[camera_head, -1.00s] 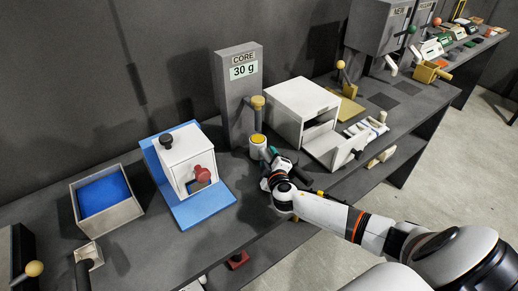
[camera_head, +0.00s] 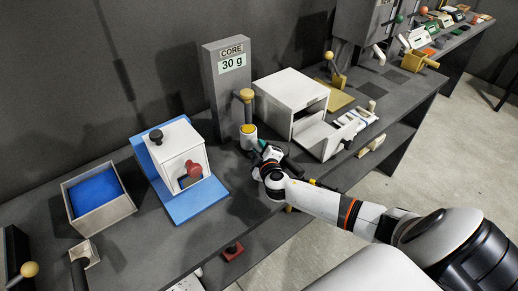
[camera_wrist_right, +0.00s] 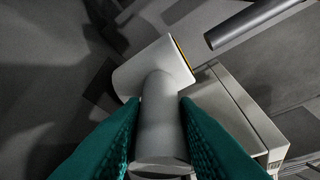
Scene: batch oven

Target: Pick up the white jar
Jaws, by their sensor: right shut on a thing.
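The white jar (camera_head: 248,140), with yellow at its top, stands below the yellow spout of the grey column in the head view. My right gripper (camera_head: 260,146) reaches it from the front right. In the right wrist view the jar (camera_wrist_right: 150,72) lies just beyond the fingertips, with its grey-white handle (camera_wrist_right: 160,115) pointing back at the camera. The teal fingers of my right gripper (camera_wrist_right: 160,130) are shut on the handle from both sides. Whether the jar touches the bench is hard to tell. My left gripper is not in view.
The grey column (camera_head: 222,100) reading "CORE 30 g" stands behind the jar. A white open-fronted box (camera_head: 285,85) is close on the right. A white box with a red knob (camera_head: 180,160) stands on a blue base at left. Bare bench lies between that box and the jar.

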